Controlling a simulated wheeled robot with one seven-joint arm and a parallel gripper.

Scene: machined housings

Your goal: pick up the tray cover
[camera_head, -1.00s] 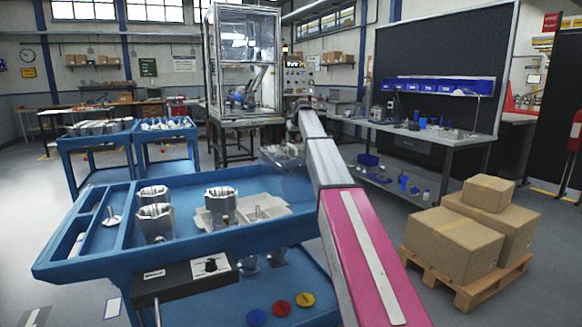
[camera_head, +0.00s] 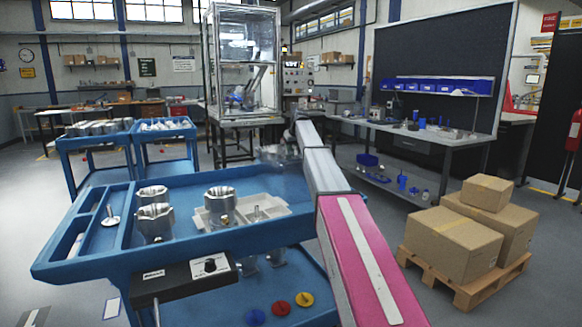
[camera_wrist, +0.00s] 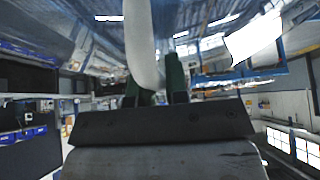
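My gripper (camera_wrist: 153,82) shows in the wrist view with its two dark green fingers close on either side of a pale curved strip (camera_wrist: 140,40). The strip looks like the handle of the clear tray cover, and a see-through, distorted surface fills the upper part of that view. In the head view the cover (camera_head: 278,154) is a faint, glassy shape at the far right end of the blue cart, beside the end of my arm. My arm hides part of it, and the fingers cannot be made out there. The pale tray (camera_head: 276,213) lies on the cart.
The blue cart (camera_head: 85,262) carries several metal housings (camera_head: 155,221) and a small spindle part (camera_head: 110,219). Boxes on a pallet (camera_head: 466,288) stand at right. A workbench (camera_head: 455,138) is behind right; a glazed cabinet (camera_head: 243,60) stands at the back.

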